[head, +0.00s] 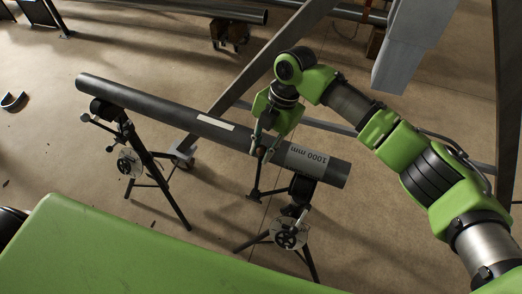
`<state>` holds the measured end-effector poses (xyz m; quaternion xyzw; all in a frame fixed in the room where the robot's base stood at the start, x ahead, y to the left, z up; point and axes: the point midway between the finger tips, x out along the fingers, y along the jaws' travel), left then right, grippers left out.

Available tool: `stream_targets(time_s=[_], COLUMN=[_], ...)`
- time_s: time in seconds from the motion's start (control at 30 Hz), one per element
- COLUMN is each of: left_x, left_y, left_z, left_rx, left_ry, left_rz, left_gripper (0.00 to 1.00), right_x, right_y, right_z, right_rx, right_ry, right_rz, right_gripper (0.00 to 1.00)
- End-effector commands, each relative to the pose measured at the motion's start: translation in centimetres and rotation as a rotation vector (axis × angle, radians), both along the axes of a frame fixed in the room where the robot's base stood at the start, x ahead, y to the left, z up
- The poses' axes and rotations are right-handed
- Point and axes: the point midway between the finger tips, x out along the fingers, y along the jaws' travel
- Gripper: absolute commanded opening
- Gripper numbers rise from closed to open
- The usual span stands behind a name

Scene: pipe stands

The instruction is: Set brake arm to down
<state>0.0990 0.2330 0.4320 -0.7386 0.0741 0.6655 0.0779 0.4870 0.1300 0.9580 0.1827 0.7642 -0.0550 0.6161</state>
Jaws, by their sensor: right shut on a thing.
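A dark grey pipe (170,108) marked "1000 mm" lies across two black tripod pipe stands. My right gripper (262,143) reaches down over the pipe at the right stand (289,236). It is shut on the slim dark brake arm (258,179) beside that stand, at its upper end. The arm stands nearly upright, and its lower end is at a joint with a dark bar running to the stand head. The fingertips partly hide the held end. The left stand (148,160) carries the pipe's other end and has small knobbed levers. My left gripper is out of view.
A grey metal frame beam (262,65) slants behind the pipe, with a low bar crossing behind the right stand. Another pipe (190,8) lies on supports at the back. A small curved part (13,101) lies on the floor at left.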

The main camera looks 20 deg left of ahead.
Motion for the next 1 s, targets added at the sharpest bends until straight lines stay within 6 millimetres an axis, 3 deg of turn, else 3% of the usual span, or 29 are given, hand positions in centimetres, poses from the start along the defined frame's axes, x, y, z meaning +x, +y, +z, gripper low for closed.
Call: stream_targets(time_s=[0.3, 0.63, 0.67, 0.73, 1.0], left_x=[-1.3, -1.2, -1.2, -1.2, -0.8], left_y=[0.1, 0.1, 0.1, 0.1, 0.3], left_z=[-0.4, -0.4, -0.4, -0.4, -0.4], left_rx=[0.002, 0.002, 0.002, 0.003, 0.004], left_ry=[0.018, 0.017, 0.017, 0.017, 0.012], left_rz=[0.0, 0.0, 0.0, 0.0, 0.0], left_gripper=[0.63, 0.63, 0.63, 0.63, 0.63], right_x=[0.8, 0.8, 0.8, 0.7, 0.6], right_y=[-0.1, -0.1, -0.1, -0.1, -0.1], right_z=[-0.3, -0.3, -0.3, -0.3, -0.3], right_rx=[0.0, -0.001, -0.001, 0.0, -0.001], right_ry=[-0.009, -0.009, -0.009, -0.008, -0.004], right_rz=[-0.004, -0.004, -0.004, -0.004, -0.002], right_gripper=[0.0, 0.0, 0.21, 0.37, 0.37])
